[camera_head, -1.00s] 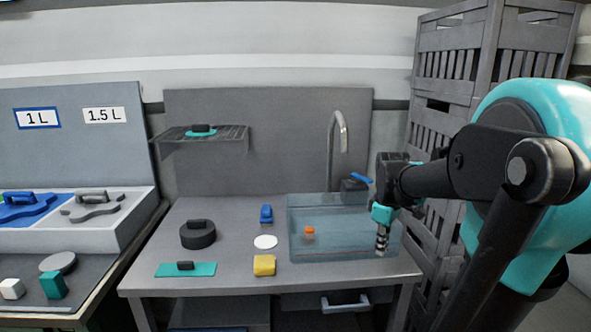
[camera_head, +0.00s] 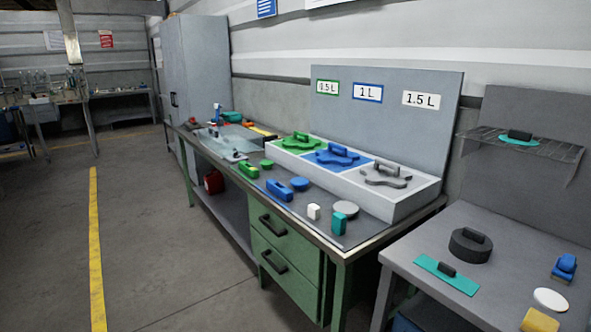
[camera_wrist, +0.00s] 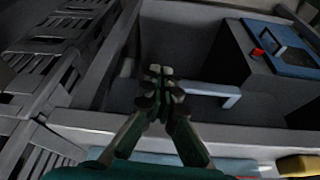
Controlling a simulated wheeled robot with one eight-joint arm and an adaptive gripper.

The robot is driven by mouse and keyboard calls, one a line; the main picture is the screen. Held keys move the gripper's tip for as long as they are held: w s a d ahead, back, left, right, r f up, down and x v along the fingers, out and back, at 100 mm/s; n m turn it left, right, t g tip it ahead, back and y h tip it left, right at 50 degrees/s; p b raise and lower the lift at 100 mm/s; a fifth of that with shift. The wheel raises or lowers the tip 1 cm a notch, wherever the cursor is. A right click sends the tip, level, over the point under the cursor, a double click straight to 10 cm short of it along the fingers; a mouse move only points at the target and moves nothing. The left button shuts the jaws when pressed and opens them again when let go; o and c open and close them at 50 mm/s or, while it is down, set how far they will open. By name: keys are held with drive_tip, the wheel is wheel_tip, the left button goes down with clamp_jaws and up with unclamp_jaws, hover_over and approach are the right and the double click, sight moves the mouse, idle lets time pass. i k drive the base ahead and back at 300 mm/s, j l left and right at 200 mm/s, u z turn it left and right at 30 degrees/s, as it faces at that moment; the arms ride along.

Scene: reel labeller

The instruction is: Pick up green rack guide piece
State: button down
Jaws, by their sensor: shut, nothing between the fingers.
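The green rack guide piece (camera_head: 302,140) has a dark green handle on top. It lies in the leftmost section of the white tray (camera_head: 405,207) on the workbench, beneath the 0.5 L label. A blue guide piece (camera_head: 335,154) and a grey one (camera_head: 386,176) lie beside it in the same tray. My gripper (camera_wrist: 155,78) shows only in the wrist view; its fingers are together and empty. The green piece does not show in that view, so my gripper is apart from it.
Small green, blue, white and teal parts, including a teal block (camera_head: 339,223), lie along the bench in front of the tray. A second table (camera_head: 400,262) stands at the right. Open floor (camera_head: 150,240) lies left of the bench. A pale handle (camera_wrist: 215,92) shows beyond my fingers.

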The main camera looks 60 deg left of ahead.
sight(253, 172)
drive_tip(key=i+j+u, duration=0.1)
drive_tip(key=u, duration=0.35)
drive_tip(key=i+j+u, duration=0.15)
drive_tip(key=u, duration=0.3)
drive_tip(key=i+j+u, duration=0.15)
drive_tip(key=u, duration=0.3)
drive_tip(key=i+u, duration=0.15)
drive_tip(key=u, duration=0.3)
drive_tip(key=i+u, duration=0.15)
drive_tip(key=u, duration=0.35)
drive_tip(key=i+l+u, duration=0.1)
drive_tip(key=u, duration=0.35)
drive_tip(key=i+j+u, duration=0.2)
drive_tip(key=i+u, duration=0.25)
drive_tip(key=i, duration=0.2)
